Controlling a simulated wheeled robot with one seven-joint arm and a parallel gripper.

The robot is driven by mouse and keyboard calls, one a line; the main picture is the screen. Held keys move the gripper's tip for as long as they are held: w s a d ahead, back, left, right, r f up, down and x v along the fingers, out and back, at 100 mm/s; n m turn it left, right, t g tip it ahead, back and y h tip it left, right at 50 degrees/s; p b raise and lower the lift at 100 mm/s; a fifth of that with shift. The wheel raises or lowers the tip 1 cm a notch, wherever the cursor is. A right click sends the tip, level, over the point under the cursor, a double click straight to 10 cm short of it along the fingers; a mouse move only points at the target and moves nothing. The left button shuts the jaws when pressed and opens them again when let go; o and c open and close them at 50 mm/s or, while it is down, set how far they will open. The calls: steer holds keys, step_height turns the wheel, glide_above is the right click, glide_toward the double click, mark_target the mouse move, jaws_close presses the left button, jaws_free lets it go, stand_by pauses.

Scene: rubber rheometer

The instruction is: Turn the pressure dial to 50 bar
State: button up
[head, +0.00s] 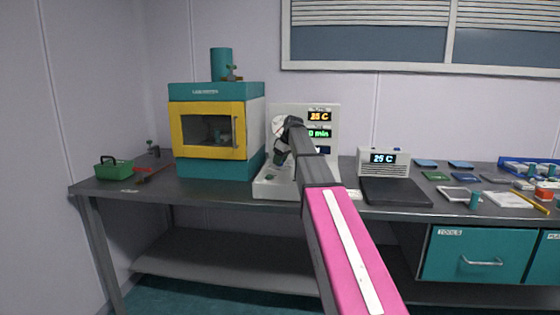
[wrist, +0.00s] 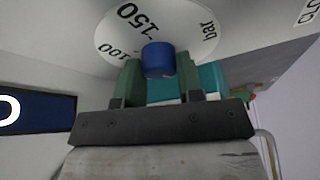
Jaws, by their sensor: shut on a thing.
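The pressure dial (wrist: 118,42) shows in the wrist view as a white round face with the marks 100, 150 and "bar". A blue knob (wrist: 158,58) stands out from it. My gripper (wrist: 160,72) has its two green fingers on either side of the knob and is shut on it. The pointer and the rest of the scale are hidden or out of frame. In the head view my gripper (head: 280,157) is at the front of the white instrument (head: 276,190), and my arm covers much of its panel.
A teal oven with a yellow door (head: 176,122) stands close on the left. A dark hot plate (head: 394,191) is on the right. A green basket (head: 113,169) sits far left.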

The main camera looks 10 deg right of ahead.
steer(key=shift+m, duration=0.3)
steer(key=m+t+h, duration=0.1)
steer(key=m, duration=0.1)
steer(key=shift+s+a+m, duration=0.1)
steer(key=shift+m, duration=0.2)
steer(key=m+h, duration=0.1)
steer(key=m, duration=0.2)
steer(key=shift+m+t, duration=0.3)
steer(key=shift+m, duration=0.1)
steer(key=m+h, duration=0.1)
steer(key=m, duration=0.2)
steer(key=m+h, duration=0.1)
steer(key=m, duration=0.2)
steer(key=shift+a+m+h, duration=0.1)
steer(key=shift+m+h, duration=0.2)
steer(key=shift+h, duration=0.1)
steer(key=o, duration=0.9)
steer(key=shift+r, duration=0.1)
